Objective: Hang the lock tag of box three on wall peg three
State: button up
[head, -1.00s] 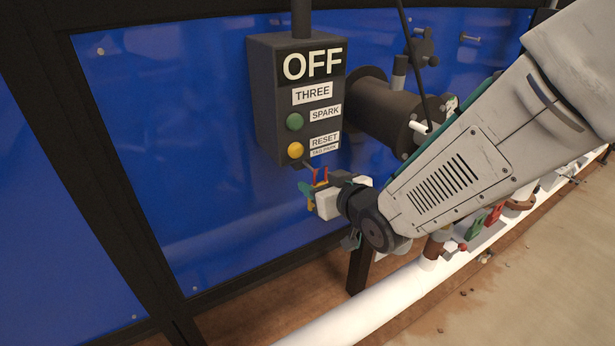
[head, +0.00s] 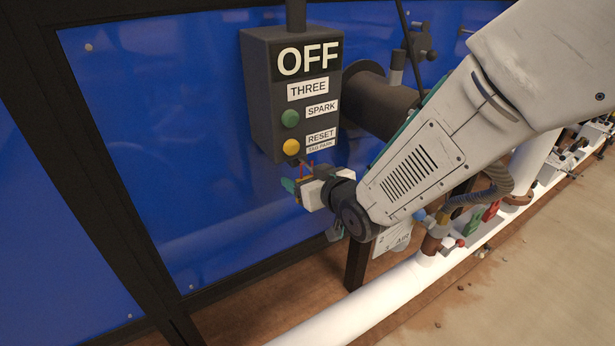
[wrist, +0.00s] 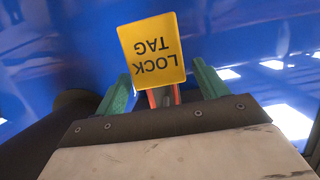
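Box three (head: 292,92) is a dark box on the blue wall, with the words OFF, THREE, SPARK, RESET and TAG PARK. My gripper (head: 306,184) is just below its lower right corner. The lock tag (wrist: 152,52) is a yellow plate, its lettering upside down in the wrist view. A red part (wrist: 163,96) shows under it, between my green fingers (wrist: 160,85). The fingers are apart, with gaps beside the red part. Whether the tag touches the box is unclear. No peg labelled three is readable.
A dark cylinder (head: 378,100) juts from the wall right of the box. A small pale fitting (head: 465,32) is on the wall at upper right. A white pipe (head: 350,308) runs low along the wall, with red and green fittings (head: 475,222) on it.

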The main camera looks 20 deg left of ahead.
jog(key=v, duration=0.8)
jog(key=d+r+m+g+h, duration=0.1)
jog(key=d+r+m+h, duration=0.2)
jog(key=d, duration=0.8)
jog(key=d+r+m+h, duration=0.2)
jog(key=d+h, duration=0.3)
jog(key=d, duration=0.7)
jog(key=s+d+r+m+g+h, duration=0.1)
jog(key=s+d+r+m+g, duration=0.1)
jog(key=s+d, duration=0.6)
jog(key=s+d+r+m+g+h, duration=0.1)
jog(key=s+d+m+g+h, duration=0.1)
jog(key=s+d+g, duration=0.3)
jog(key=s+d+m, duration=0.1)
jog(key=s+d, duration=0.2)
jog(key=s, duration=0.4)
jog(key=shift+s+r, duration=0.4)
jog(key=shift+o, duration=0.5)
jog(key=shift+s, duration=0.1)
